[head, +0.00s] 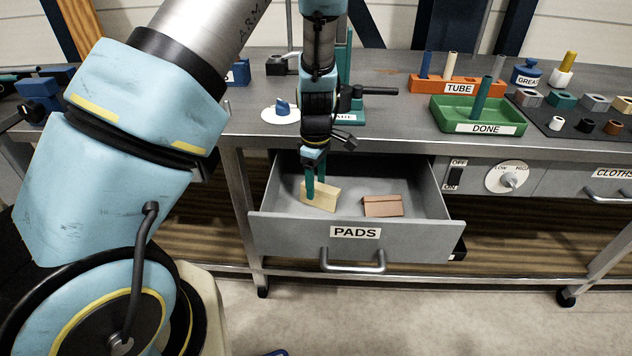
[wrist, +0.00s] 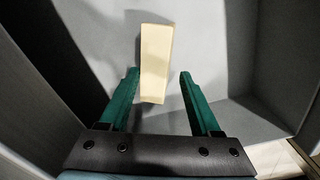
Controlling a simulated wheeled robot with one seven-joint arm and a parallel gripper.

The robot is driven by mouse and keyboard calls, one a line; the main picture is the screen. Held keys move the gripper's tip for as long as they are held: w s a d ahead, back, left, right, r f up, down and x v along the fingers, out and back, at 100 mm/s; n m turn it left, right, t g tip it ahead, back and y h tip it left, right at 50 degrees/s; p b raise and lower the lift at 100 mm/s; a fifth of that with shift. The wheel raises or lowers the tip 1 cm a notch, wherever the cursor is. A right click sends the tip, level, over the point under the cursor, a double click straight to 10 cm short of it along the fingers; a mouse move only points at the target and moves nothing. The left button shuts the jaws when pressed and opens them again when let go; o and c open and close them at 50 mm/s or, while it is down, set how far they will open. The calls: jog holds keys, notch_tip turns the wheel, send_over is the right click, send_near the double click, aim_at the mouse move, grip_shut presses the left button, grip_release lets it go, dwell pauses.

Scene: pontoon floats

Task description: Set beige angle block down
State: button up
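The beige angle block (head: 325,198) is in the left part of the open drawer marked PADS (head: 301,233), and appears to rest on its floor. My gripper (head: 315,182) reaches down into the drawer at the block. In the wrist view my gripper (wrist: 159,76) is open, with its green fingers on either side of the block's near end (wrist: 157,55). The left finger is close to the block or touching it; a clear gap shows on the right. The block's underside is hidden.
A brown block (head: 382,206) lies to the right in the same drawer. The drawer walls stand close around my gripper. The bench above holds a green DONE tray (head: 450,124), an orange TUBE rack (head: 430,86) and a dark mat with several small parts.

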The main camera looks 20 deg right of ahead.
aim_at(316, 187)
jog(key=shift+o, duration=0.3)
jog(key=shift+r, duration=0.4)
notch_tip(316, 187, up, 12)
jog(key=f, duration=0.1)
jog(key=s+a+r+m, duration=0.1)
jog(key=a+m, duration=0.2)
jog(key=a, duration=0.7)
jog(key=s+a+r+m+t, duration=0.1)
jog(key=s+a+r+m, duration=0.1)
jog(key=a, duration=0.7)
jog(key=s+a+r+m, duration=0.2)
jog(key=a+m, duration=0.2)
jog(key=a, duration=0.6)
jog(key=shift+a+r+m+t, duration=0.15)
jog(key=shift+a+m+t, duration=0.15)
jog(key=shift+m, duration=0.1)
